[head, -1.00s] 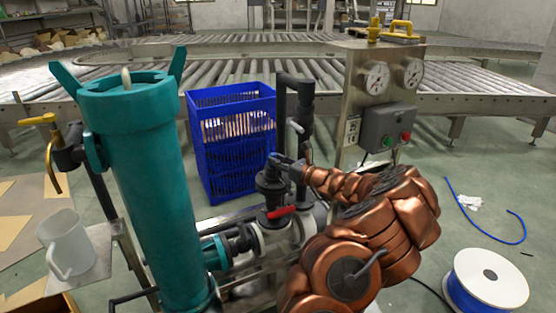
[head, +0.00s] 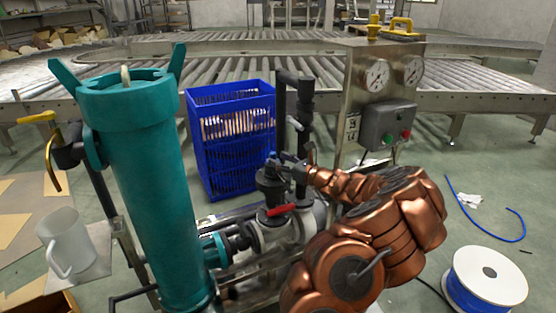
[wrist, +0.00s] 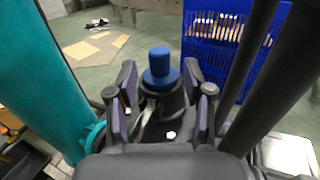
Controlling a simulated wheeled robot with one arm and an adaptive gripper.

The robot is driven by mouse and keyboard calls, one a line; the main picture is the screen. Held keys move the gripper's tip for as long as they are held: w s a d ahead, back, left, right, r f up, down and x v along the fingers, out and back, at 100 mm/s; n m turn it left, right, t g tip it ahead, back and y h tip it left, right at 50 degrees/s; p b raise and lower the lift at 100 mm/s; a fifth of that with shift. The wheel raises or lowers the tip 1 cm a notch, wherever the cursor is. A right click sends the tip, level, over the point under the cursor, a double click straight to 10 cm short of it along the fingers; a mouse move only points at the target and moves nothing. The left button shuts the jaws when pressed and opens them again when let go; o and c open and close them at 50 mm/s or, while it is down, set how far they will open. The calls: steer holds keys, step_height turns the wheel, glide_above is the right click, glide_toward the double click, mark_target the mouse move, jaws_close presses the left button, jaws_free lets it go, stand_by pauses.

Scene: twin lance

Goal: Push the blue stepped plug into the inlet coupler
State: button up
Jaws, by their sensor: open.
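The blue stepped plug (wrist: 160,68) stands upright in the wrist view, its narrower top above a wider lower step. It sits at the mouth of the black inlet coupler (wrist: 163,98); how deep it sits I cannot tell. In the head view only a small bit of blue plug (head: 271,154) shows above the black coupler (head: 270,184). My gripper (wrist: 160,84) is open, with one finger on each side of the plug and visible gaps between. In the head view my gripper (head: 284,160) is at the coupler's top, small and partly dark against it.
A tall teal filter housing (head: 150,180) stands left of the coupler. A black vertical pipe (head: 304,130) rises close behind it, and a red valve handle (head: 281,209) lies below. A blue crate (head: 235,165) and a gauge panel (head: 352,100) stand behind.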

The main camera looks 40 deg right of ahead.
steer(key=s, duration=1)
steer(key=shift+s+d, duration=0.25)
steer(key=shift+s, duration=0.05)
